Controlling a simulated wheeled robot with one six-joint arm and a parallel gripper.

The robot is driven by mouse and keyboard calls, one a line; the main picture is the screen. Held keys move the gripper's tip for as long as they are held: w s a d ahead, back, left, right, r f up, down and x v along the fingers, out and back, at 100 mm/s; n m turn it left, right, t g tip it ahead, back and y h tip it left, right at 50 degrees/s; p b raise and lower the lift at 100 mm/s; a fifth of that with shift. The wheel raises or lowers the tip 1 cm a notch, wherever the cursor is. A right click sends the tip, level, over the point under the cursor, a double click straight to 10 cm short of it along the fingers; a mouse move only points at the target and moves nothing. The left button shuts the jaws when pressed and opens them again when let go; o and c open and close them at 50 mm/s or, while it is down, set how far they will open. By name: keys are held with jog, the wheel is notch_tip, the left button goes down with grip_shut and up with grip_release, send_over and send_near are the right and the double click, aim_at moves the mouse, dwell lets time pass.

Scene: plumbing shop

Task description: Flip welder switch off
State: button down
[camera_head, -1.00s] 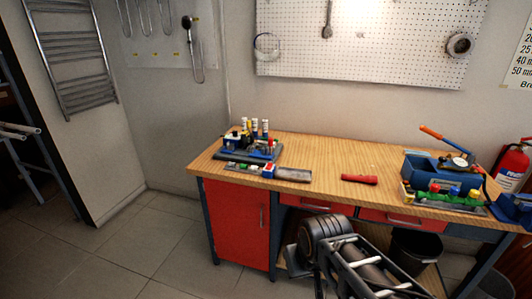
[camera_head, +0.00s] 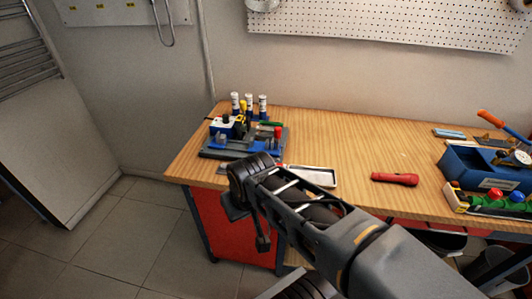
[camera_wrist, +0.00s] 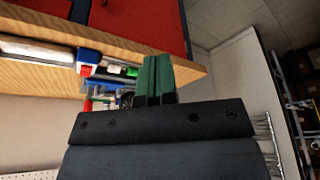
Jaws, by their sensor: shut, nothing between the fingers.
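On the left end of the bench stands a cluster on a grey-blue base (camera_head: 215,153), with a blue-and-white box (camera_head: 222,126) and several white-capped tubes (camera_head: 262,105). I cannot tell for certain which part is the welder, and no switch is clear. Part of the cluster shows small in the wrist view, with a red, white and blue piece (camera_wrist: 88,62). My gripper (camera_wrist: 155,62) has green fingers, shut together and empty. In the wrist view they overlap the bench edge. In the head view my arm reaches to the front of the bench's left end; the fingertips are not clear there.
The wooden bench (camera_head: 330,135) holds a pale tray (camera_head: 315,176) beside my arm and a red tool (camera_head: 394,179). A blue toolbox (camera_head: 485,167) stands at the right. The bench middle is fairly clear. A pegboard (camera_head: 390,22) hangs behind.

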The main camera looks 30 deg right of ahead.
jog(key=shift+s, duration=0.15)
jog(key=w+d+r+n+g, duration=0.1)
jog(key=w+d+r+n, duration=0.35)
jog(key=w+d, duration=0.45)
jog(key=w+d+n+y, duration=0.1)
jog(key=w+d+n, duration=0.1)
jog(key=d, duration=0.5)
jog(key=w+d+n+y, duration=0.1)
jog(key=w+d, duration=0.3)
jog(key=d, duration=0.4)
jog(key=shift+w+d+r+n, duration=0.15)
jog(key=shift+d+r+n, duration=0.15)
jog(key=shift+n, duration=0.55)
jog(key=x, duration=0.6)
jog(key=p+x, duration=0.1)
jog(key=x, duration=0.5)
jog(key=shift+d+f, duration=0.15)
jog(key=shift+d, duration=0.05)
jog(key=shift+d+f, duration=0.1)
jog(key=shift+f, duration=0.8)
